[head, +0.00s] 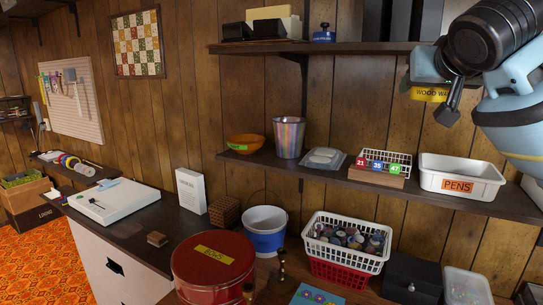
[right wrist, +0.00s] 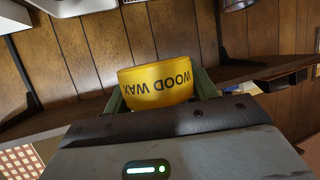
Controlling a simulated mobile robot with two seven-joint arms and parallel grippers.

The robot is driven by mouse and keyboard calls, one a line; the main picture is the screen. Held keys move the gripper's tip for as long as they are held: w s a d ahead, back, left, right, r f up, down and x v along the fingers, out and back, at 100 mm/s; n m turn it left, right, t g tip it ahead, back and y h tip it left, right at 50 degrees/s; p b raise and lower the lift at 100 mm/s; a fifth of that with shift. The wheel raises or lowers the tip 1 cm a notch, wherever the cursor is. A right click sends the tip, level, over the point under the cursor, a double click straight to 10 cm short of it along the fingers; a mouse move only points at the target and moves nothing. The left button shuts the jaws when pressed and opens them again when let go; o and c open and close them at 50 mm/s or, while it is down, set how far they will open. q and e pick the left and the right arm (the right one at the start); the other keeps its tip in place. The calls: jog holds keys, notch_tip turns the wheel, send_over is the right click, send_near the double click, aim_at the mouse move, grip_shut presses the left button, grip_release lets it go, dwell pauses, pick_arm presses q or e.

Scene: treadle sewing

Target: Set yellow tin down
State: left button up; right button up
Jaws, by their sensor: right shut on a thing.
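The yellow tin (head: 430,95), labelled WOOD WAX, is held in my right gripper (head: 428,84) in front of the wall, above the pens bin. In the right wrist view the yellow tin (right wrist: 157,87) sits between the two green fingers of the right gripper (right wrist: 160,95), which are shut on its sides. The gripper partly hides the tin in the head view. My left gripper is not in view.
A middle shelf (head: 330,171) holds an orange bowl (head: 246,143), a striped cup (head: 289,137), a wire basket (head: 385,163) and a white PENS bin (head: 461,177). An upper shelf (head: 350,48) runs above. Below are a red tin (head: 213,265) and a basket (head: 345,245).

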jog(key=w+a+f+n+y, duration=0.1)
jog(key=a+f, duration=0.1)
jog(key=f, duration=1)
jog(key=w+a+f, duration=0.1)
jog(key=a+f, duration=0.1)
jog(key=f, duration=0.9)
jog(key=s+a+f, duration=0.1)
jog(key=s+f, duration=0.9)
jog(key=f, duration=0.4)
jog(key=s+a+f+n+y, duration=0.1)
jog(key=s+f, duration=1)
jog(key=f, duration=0.2)
jog(key=shift+a+f+y, duration=0.15)
jog(key=shift+f+y, duration=0.15)
jog(key=shift+f, duration=0.05)
jog(key=shift+a, duration=0.15)
